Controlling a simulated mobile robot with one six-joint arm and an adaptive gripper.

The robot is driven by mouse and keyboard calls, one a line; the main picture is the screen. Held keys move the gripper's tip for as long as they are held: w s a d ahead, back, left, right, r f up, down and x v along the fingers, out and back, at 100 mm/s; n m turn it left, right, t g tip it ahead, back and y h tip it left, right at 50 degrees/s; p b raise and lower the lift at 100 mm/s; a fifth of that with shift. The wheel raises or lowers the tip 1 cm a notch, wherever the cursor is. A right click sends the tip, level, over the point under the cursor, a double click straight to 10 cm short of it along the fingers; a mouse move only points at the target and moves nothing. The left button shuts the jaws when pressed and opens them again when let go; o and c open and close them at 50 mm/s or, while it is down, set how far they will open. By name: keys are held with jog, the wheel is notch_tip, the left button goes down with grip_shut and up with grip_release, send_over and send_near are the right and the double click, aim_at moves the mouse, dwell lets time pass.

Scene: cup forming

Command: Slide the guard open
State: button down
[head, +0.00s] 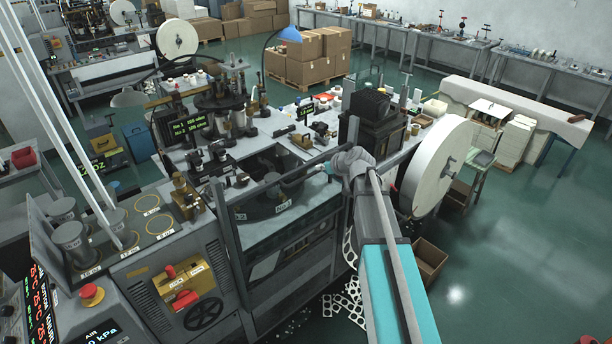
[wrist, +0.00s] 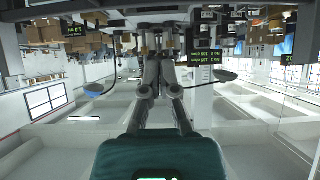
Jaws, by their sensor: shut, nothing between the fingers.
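The guard (head: 285,232) appears to be a see-through panel in a dark frame on the front of the grey machine in the middle of the head view. Dark tooling shows behind it. My arm reaches in from the lower right, and my gripper (head: 290,181) points left near the top of the guard. Its fingers are shut and empty. I cannot tell whether they touch the guard. In the wrist view, the fingers (wrist: 159,58) are close together below a dark horizontal edge, and the room appears upside down. I see no handle clearly.
A large white reel (head: 436,168) stands close to the right of my arm. A dark box-shaped unit (head: 372,122) is behind my wrist. A control panel with a red button (head: 92,293) is at the lower left. Green floor (head: 500,250) is open at the right.

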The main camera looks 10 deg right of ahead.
jog(key=shift+f, duration=0.1)
jog(key=b, duration=0.6)
send_over(304, 177)
jog(key=s, duration=0.3)
notch_tip(304, 177, down, 6)
jog(key=shift+w+a+f+b, duration=0.1)
jog(key=shift+w+f+b, duration=0.1)
jog(key=shift+f+b, duration=0.7)
jog(key=shift+w+a+f+b, duration=0.1)
jog(key=shift+w+f+b, duration=0.05)
jog(key=shift+f+b, duration=0.7)
jog(key=shift+f, duration=0.1)
notch_tip(304, 177, down, 27)
jog(key=b, duration=2.7)
jog(key=shift+f+b, duration=0.2)
jog(key=shift+b, duration=0.15)
jog(key=shift+r, duration=0.1)
